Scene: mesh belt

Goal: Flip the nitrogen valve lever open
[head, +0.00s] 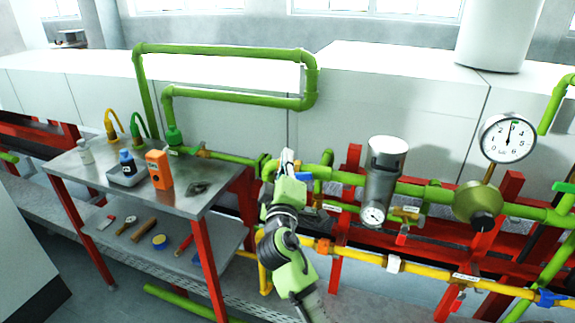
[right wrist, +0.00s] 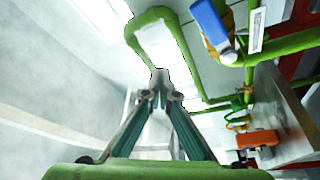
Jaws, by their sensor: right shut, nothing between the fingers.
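My right gripper (head: 287,157) is shut and empty, in front of the green pipe near the middle of the head view. It also shows in the right wrist view (right wrist: 160,84), its fingertips together and touching nothing. In the right wrist view a blue lever (right wrist: 210,24) lies at the upper right, beside the pipe. A white tag next to it is too small to read, so I cannot confirm it is the nitrogen valve. My left gripper is not in view.
A grey filter housing (head: 384,170) with a small gauge stands right of the gripper. A large dial gauge (head: 507,138) stands further right. A yellow pipe (head: 365,257) runs below. At left, a metal cart (head: 205,196) holds bottles and an orange box (head: 159,170).

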